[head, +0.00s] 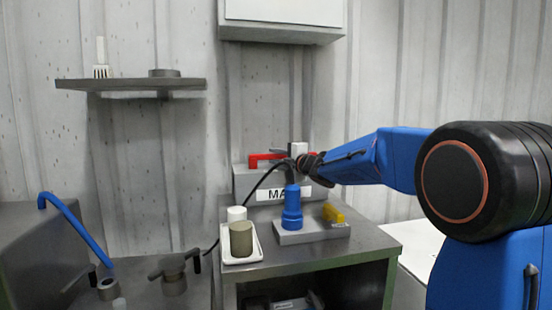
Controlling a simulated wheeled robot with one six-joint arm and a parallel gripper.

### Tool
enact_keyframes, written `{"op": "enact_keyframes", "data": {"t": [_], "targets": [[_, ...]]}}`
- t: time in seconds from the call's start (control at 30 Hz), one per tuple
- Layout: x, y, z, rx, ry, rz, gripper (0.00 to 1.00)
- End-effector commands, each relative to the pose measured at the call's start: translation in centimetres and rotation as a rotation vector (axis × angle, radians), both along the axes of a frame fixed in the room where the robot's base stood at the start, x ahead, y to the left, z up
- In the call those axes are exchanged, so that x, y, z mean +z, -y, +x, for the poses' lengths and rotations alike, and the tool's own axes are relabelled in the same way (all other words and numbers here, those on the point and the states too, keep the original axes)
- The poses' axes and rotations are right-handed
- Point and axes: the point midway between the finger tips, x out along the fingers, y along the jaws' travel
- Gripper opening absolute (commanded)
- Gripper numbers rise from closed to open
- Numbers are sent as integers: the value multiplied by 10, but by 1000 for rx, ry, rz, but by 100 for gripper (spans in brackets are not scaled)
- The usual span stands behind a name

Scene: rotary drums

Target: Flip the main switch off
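The main switch is a grey box (243,184) at the back of the grey cabinet top, with a white label (278,194) on its front reading "MA" before it is covered. A red bar (262,159), apparently its handle, lies roughly level above the box. A pale grey block (298,149) stands at the bar's middle. My gripper (288,158) reaches in from the right at the height of the bar, in front of it or at it. The gripper is small and dark here; I cannot tell whether it touches the bar or how its fingers stand.
A blue upright tool (291,208) and a yellow piece (333,213) sit on a grey block (313,236) before the switch. A white tray (246,258) holds an olive cylinder (240,239) and a white one (236,213). A black cable (236,216) runs down left. A shelf (130,84) hangs left.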

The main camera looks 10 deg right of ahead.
Motion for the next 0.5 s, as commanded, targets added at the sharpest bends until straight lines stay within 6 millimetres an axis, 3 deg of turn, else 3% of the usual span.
{"op": "enact_keyframes", "data": {"t": [0.07, 0.2, 0.5], "targets": [[0, 0, 0, 0, 0, 0, 25], [0, 0, 0, 0, 0, 0, 0], [1, -1, -2, -22, 5, 2, 0]]}}
